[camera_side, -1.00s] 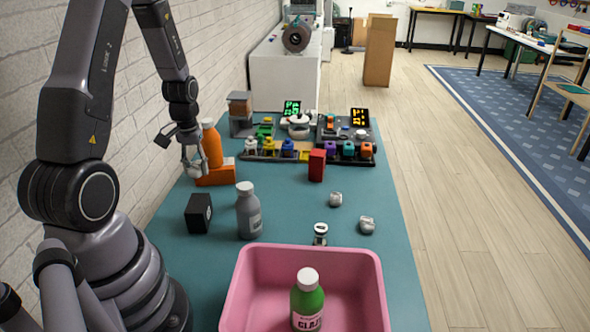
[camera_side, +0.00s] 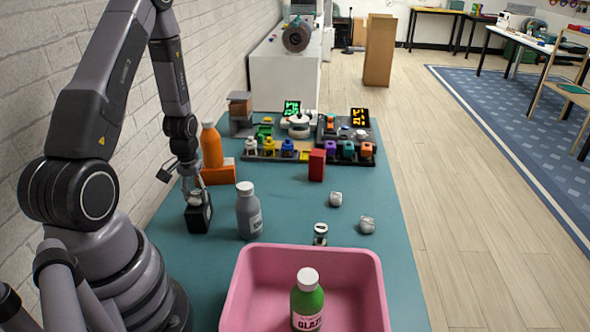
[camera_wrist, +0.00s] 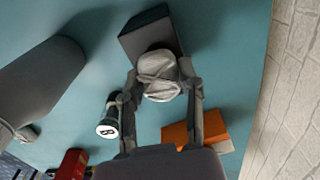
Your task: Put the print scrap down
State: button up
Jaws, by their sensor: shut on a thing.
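My gripper (camera_side: 196,191) is shut on a crumpled grey-white print scrap (camera_wrist: 159,75). In the wrist view the scrap sits between both fingertips and covers part of a black box (camera_wrist: 150,35). In the side view the scrap (camera_side: 196,198) shows small between the fingers, at the top of the black box (camera_side: 199,219). I cannot tell whether the scrap touches the box. Two similar grey-white lumps, one (camera_side: 335,199) and another (camera_side: 367,225), lie on the teal table (camera_side: 280,215) to the right.
A grey bottle (camera_side: 249,213) stands just right of the box. An orange bottle (camera_side: 211,147) and an orange block (camera_side: 220,174) are behind my gripper. A pink bin (camera_side: 255,262) with a green bottle (camera_side: 307,300) is at the front. A red block (camera_side: 317,165) stands mid-table.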

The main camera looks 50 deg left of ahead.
aim_at(196, 194)
jog(key=o, duration=0.8)
jog(key=shift+c, duration=0.2)
jog(key=shift+r, duration=0.2)
jog(key=w+d+r+m+t+y, duration=0.15)
jog(key=d+r, duration=0.25)
jog(key=r, duration=0.7)
jog(key=d+r+m+h, duration=0.15)
jog(key=d+r, duration=0.25)
jog(key=r, duration=0.7)
jog(key=s+d+r+m+t, duration=0.4)
jog(key=s+d+r+m, duration=0.2)
jog(key=s+d+r, duration=0.3)
jog(key=d+r, duration=0.2)
jog(key=d, duration=0.1)
jog(key=shift+s+d+r, duration=0.2)
jog(key=shift+s+d, duration=0.05)
jog(key=shift+s, duration=0.1)
